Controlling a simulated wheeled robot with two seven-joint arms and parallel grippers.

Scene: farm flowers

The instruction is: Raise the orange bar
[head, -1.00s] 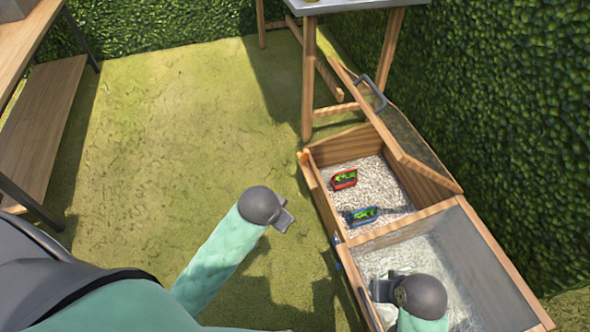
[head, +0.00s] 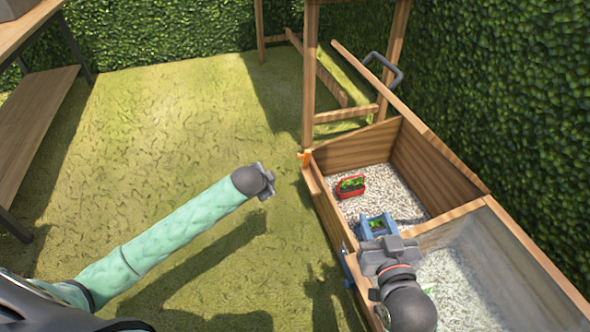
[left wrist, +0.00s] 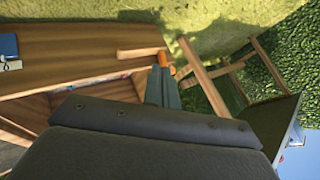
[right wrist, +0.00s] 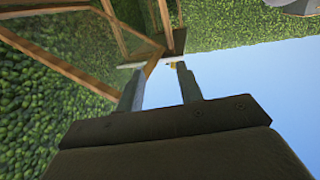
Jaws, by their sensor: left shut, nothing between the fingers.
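The orange bar (head: 304,158) is a short piece at the far left corner of the wooden planting box (head: 320,205). It also shows in the left wrist view (left wrist: 167,60), just beyond the fingertips. My left gripper (head: 270,180) is shut and empty, a little left of and below the bar in the head view, with a gap between. Its fingers (left wrist: 161,75) lie together in the left wrist view.
A hedge closes the right side. Grass left of the box is clear.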

